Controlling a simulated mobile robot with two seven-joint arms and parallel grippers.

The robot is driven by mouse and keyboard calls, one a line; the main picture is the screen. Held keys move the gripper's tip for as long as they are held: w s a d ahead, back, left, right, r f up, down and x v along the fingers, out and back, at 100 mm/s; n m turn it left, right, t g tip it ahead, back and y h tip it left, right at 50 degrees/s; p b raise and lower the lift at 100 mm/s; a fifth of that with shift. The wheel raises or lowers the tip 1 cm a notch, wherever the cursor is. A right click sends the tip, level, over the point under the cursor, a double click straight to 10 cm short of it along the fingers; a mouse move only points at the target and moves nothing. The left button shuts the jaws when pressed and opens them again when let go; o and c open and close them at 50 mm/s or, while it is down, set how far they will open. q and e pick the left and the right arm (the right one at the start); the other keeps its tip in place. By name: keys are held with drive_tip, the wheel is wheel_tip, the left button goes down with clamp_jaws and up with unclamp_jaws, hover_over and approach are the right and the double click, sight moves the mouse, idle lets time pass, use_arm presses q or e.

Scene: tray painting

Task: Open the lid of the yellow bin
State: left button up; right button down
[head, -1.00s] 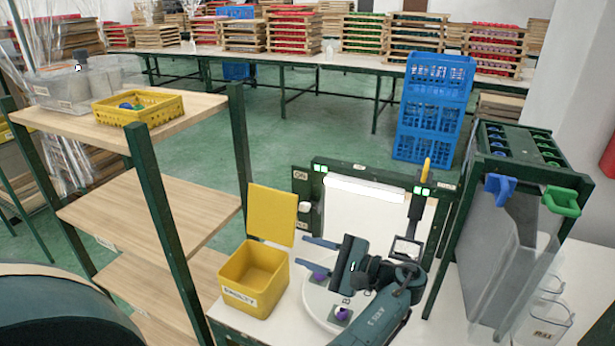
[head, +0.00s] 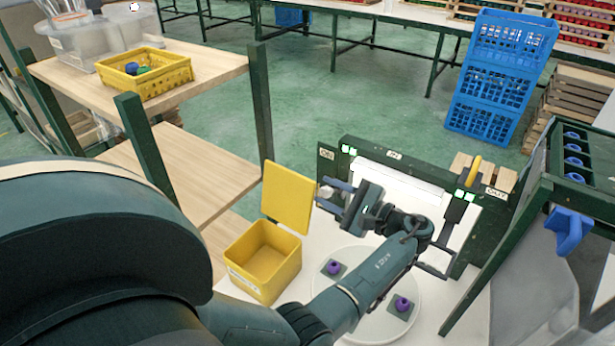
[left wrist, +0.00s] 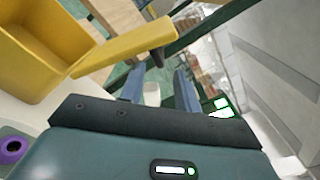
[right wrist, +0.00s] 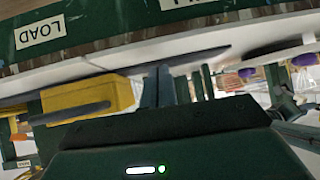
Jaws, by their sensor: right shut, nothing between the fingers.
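The yellow bin (head: 262,270) stands on the white table, its open top showing an empty inside. Its yellow lid (head: 287,192) stands up, tilted back at the bin's rear edge, so the bin is open. My left gripper (head: 323,193) is open and empty just right of the lid. In the left wrist view the lid (left wrist: 125,45) lies close to the left fingertips (left wrist: 158,72), not between them. My right gripper (right wrist: 165,72) shows only in the right wrist view, shut and empty; a yellow part (right wrist: 90,95) of the bin is seen left of it.
A round white turntable (head: 360,290) with purple pieces (head: 333,267) sits right of the bin, under my left arm. A green frame (head: 400,160) with lights stands behind. A wooden shelf (head: 190,165) with a yellow basket (head: 145,82) is at left.

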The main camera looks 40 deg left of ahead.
sight(307, 180)
use_arm(q)
drive_tip(key=a, duration=0.6)
drive_tip(key=shift+s+a, duration=0.2)
drive_tip(key=shift+s, duration=0.1)
drive_tip(key=c, duration=0.6)
drive_tip(key=shift+w+r, duration=0.1)
drive_tip(key=shift+r, duration=0.05)
clamp_jaws()
